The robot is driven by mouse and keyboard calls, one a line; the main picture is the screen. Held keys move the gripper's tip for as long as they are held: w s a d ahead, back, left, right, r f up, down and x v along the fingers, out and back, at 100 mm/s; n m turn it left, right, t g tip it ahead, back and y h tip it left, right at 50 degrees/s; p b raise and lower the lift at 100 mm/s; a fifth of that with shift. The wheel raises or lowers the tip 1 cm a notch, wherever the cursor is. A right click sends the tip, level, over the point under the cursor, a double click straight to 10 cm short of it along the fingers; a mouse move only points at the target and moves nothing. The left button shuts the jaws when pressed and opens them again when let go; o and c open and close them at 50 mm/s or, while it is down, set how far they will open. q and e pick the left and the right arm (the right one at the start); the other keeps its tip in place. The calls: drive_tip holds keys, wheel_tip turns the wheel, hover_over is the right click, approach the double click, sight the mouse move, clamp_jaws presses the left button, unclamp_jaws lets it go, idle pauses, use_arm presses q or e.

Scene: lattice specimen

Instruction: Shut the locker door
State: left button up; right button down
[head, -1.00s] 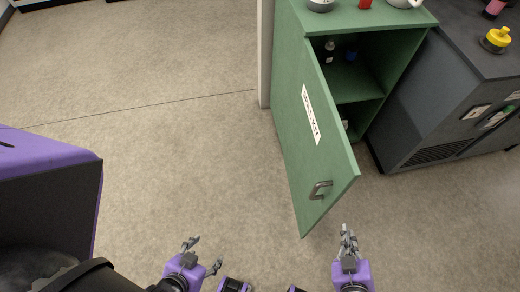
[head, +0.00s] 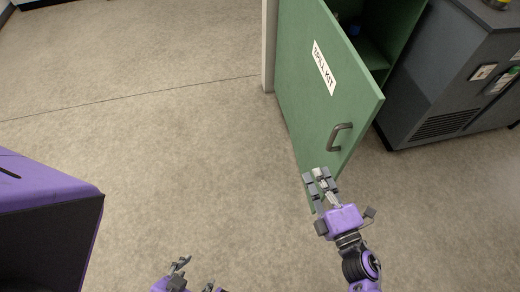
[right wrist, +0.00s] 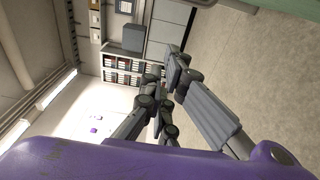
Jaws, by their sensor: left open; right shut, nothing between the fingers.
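The green locker door (head: 312,95) stands open, swung out from the green locker (head: 400,25). Its outer face carries a white label reading SPILL KIT (head: 324,67) and a grey bar handle (head: 338,137) near its free edge. My right gripper (head: 320,180) is shut and empty, just below the handle in the picture, over the door's lower free corner. I cannot tell whether it touches the door. Its fingers also show in the right wrist view (right wrist: 172,85). My left gripper (head: 196,277) is open and empty at the bottom edge, well away from the door.
A dark grey cabinet (head: 450,85) with a vent grille stands right of the locker. Small items, one blue (head: 354,30), sit inside the locker. The floor (head: 170,150) left of the door is clear. In the right wrist view, shelves (right wrist: 125,70) stand far off.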

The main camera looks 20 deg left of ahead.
drive_tip(key=w+a, duration=0.2)
drive_tip(key=w, duration=0.6)
drive_tip(key=shift+w+a+p, duration=0.2)
drive_tip(key=shift+w+p, duration=0.1)
drive_tip(key=shift+w, duration=0.05)
